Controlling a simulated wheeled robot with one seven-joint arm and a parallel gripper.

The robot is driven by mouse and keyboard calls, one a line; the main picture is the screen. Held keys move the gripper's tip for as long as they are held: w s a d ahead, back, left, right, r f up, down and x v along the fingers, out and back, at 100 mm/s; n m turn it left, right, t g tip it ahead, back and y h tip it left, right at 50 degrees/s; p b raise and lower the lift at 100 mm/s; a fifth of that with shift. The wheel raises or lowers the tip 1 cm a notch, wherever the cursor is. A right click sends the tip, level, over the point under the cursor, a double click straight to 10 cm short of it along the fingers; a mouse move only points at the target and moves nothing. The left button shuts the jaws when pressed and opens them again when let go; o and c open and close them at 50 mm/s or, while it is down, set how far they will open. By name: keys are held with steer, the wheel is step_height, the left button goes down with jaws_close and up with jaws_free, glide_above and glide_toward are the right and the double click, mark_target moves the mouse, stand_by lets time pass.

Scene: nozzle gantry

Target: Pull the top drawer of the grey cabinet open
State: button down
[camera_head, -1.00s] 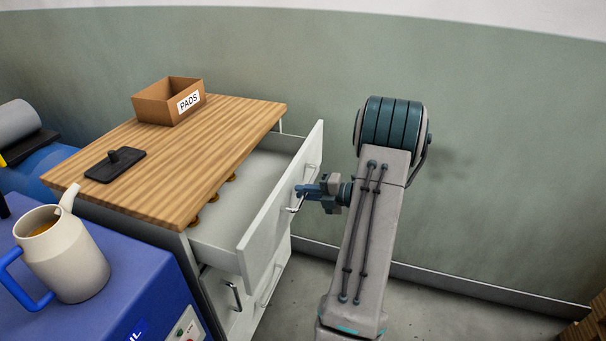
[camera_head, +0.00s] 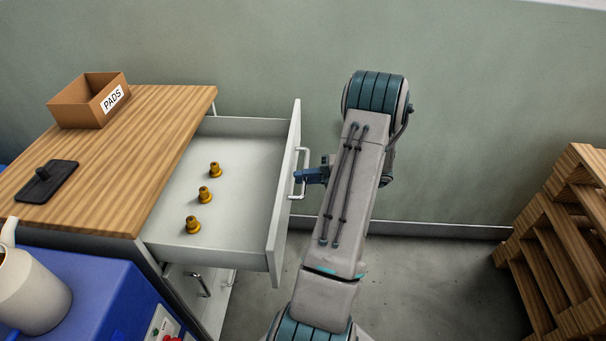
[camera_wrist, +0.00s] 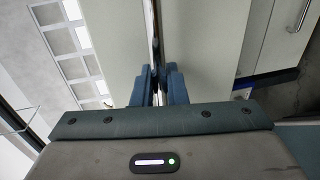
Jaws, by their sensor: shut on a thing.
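The grey cabinet (camera_head: 152,252) has a wooden top and stands at the left in the head view. Its top drawer (camera_head: 240,165) is pulled well out, with its white inside showing. Three brass nozzles (camera_head: 204,195) stand in a row in the drawer. My gripper (camera_head: 299,176) is at the drawer front, shut on the bar handle (camera_head: 303,160).
On the wooden top (camera_head: 150,130) sit a cardboard box marked PADS (camera_head: 88,103) and a black pad with a knob (camera_head: 46,181). A jug (camera_head: 30,290) stands on a blue unit (camera_head: 105,300) at lower left. Wooden pallets (camera_head: 560,250) stand at right. Floor between is clear.

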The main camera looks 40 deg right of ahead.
steer(key=c, duration=1.6)
jaws_free()
steer(key=shift+o, duration=0.2)
steer(key=v, duration=1.4)
steer(key=shift+b, duration=0.3)
